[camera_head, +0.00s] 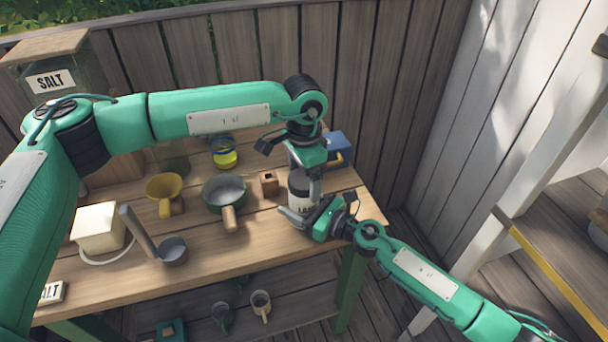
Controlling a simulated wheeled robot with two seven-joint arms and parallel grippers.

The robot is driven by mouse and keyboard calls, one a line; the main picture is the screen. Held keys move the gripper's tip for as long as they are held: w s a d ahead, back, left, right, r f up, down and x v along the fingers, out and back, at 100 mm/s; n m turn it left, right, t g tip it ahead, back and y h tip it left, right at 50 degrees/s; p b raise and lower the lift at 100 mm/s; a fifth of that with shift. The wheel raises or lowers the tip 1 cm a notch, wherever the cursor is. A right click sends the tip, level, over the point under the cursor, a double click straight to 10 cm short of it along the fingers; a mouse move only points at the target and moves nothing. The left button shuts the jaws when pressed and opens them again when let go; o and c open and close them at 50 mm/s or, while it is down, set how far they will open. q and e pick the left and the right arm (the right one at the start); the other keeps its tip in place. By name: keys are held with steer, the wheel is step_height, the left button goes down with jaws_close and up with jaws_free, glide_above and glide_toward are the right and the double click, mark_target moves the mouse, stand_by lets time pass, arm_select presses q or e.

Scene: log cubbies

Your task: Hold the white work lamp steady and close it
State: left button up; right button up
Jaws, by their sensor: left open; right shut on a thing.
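The white work lamp (296,203) stands upright near the right end of the wooden table, a white cylinder with a dark upper band and dark lettering. My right gripper (300,217) comes in from the lower right and is shut on the lamp low on its body. My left gripper (314,186) points down at the lamp's top right and is open. The two grippers hide much of the lamp's right side, and I cannot tell whether the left fingers touch it or how its top sits.
A small wooden block (269,184), a green pan (224,192), a yellow funnel-like cup (164,190) and a grey ladle (172,249) lie to the left. A blue box (336,147) stands behind. The table's front edge is close.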

arm_select(q)
steer(key=shift+r, duration=2.25)
steer(key=shift+c, duration=0.4)
